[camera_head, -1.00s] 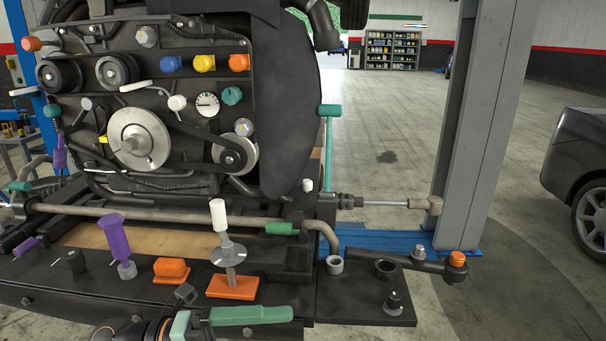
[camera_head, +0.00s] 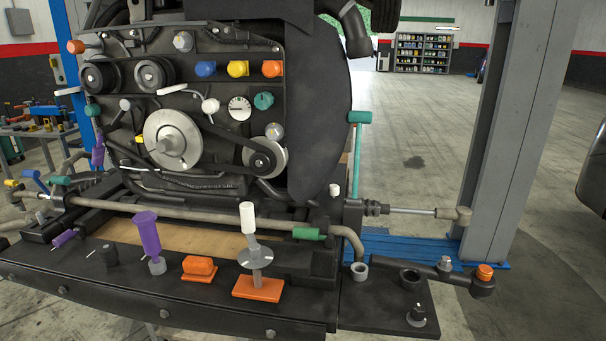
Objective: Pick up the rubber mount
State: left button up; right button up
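No part is plainly marked as the rubber mount, and I cannot tell for sure which it is. Candidates are a short black knob (camera_head: 110,255) standing on the left of the black front ledge, a black ring-shaped bush (camera_head: 410,278) on the right-hand plate, and a black base with a grey stud (camera_head: 416,315) near that plate's front edge. All three stand free, with nothing gripping them. Neither of my grippers is in view.
The black ledge (camera_head: 180,303) also holds a purple funnel-like part (camera_head: 145,232), an orange block (camera_head: 199,266) and a white-topped lever on an orange base (camera_head: 258,288). The engine (camera_head: 215,90) rises behind. A grey post (camera_head: 510,140) stands right; open floor lies beyond.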

aim_at(108, 252)
jog(key=u, duration=1.35)
jog(key=z, duration=0.45)
jog(key=i+j+z, duration=0.1)
jog(key=j+z, duration=0.25)
jog(key=z, duration=0.15)
jog(key=j+z, duration=0.35)
jog(key=z, duration=0.15)
jog(key=j+z, duration=0.45)
jog(key=j, duration=0.5)
jog(key=k+j, duration=0.1)
jog(key=j, duration=0.35)
jog(key=j+z, duration=0.15)
jog(key=j, duration=0.35)
jog(key=k+j, duration=0.2)
jog(key=j, duration=0.25)
jog(key=k+j+z, duration=0.1)
jog(key=j, duration=0.35)
